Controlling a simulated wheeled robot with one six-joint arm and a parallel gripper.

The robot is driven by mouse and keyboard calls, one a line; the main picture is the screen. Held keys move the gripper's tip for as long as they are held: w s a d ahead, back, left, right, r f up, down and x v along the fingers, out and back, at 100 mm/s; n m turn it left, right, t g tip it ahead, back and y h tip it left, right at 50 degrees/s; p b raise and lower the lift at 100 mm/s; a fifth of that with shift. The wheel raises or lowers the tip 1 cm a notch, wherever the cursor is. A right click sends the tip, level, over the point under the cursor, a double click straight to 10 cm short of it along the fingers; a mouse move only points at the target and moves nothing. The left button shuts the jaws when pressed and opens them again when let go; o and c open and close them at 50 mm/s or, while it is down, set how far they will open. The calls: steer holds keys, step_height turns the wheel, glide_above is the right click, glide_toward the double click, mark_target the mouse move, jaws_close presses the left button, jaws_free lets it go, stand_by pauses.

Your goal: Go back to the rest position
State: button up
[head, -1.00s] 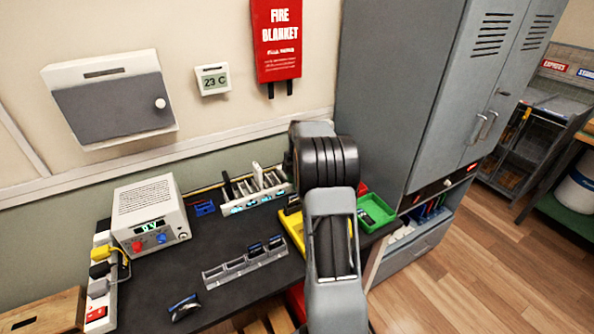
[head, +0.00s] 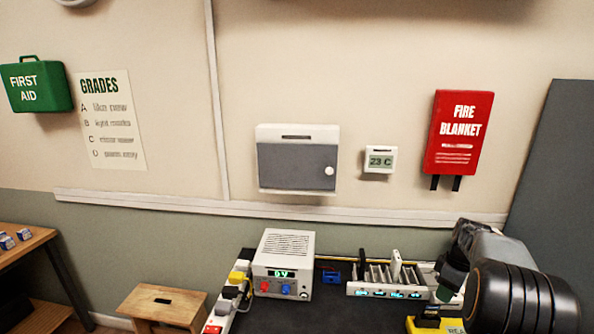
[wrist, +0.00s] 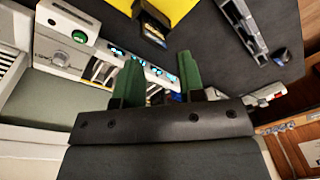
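My gripper (wrist: 158,62) shows in the wrist view with its two green fingers apart and nothing between them. It hangs over the dark bench (wrist: 215,45), and the slotted rack with lit displays (wrist: 150,70) shows behind the fingers. In the head view my arm is at the lower right, and its black joint hides part of the bench there. The gripper's fingertips cannot be made out clearly in the head view.
The slotted rack (head: 388,290) and a white power supply (head: 284,262) stand on the bench. A yellow surface (wrist: 190,8) lies near a dark phone-like item (wrist: 152,26). A grey holder (wrist: 243,28) is beyond.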

steer(key=s+a+r+m+t, duration=0.2)
steer(key=s+a+r+m, duration=0.1)
steer(key=s+a, duration=0.6)
steer(key=s+a+r+m+t+h, duration=0.1)
steer(key=s+a+m, duration=0.4)
steer(key=s+a, duration=0.5)
steer(key=a+r+t, duration=0.1)
steer(key=a+r, duration=0.1)
steer(key=a, duration=0.3)
steer(key=shift+a+r+m, duration=0.15)
steer(key=shift+a+m, duration=0.15)
steer(key=shift+a, duration=0.1)
